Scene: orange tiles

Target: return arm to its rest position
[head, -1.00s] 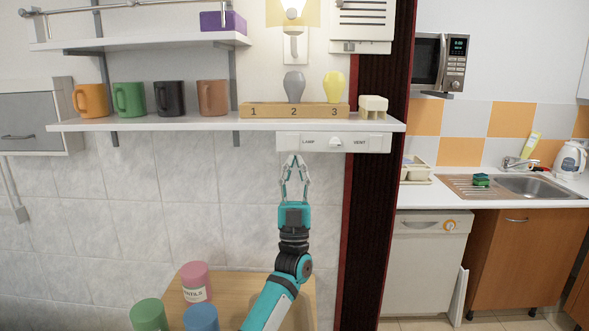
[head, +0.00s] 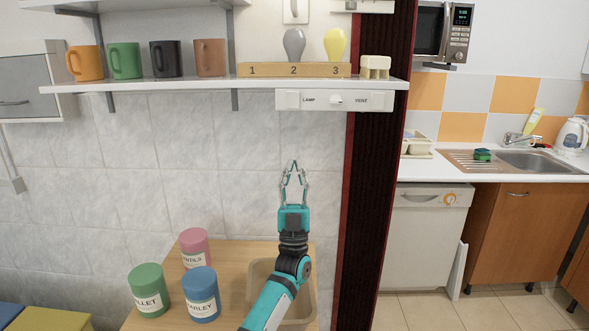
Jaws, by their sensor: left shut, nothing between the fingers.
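My left arm comes up from the bottom of the head view, with a teal and black wrist. My left gripper (head: 293,168) points upward in front of the tiled wall, its fingertips close together and nothing between them. It is below the lamp and vent switch panel (head: 335,100) and apart from it. My right gripper is not in view.
Above is a shelf (head: 150,85) with several mugs and a numbered wooden block (head: 270,70) holding a grey bulb and a yellow bulb. Below, a wooden table (head: 235,265) bears pink, green and blue canisters and a beige bin (head: 310,311). A dark post (head: 368,190) stands right.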

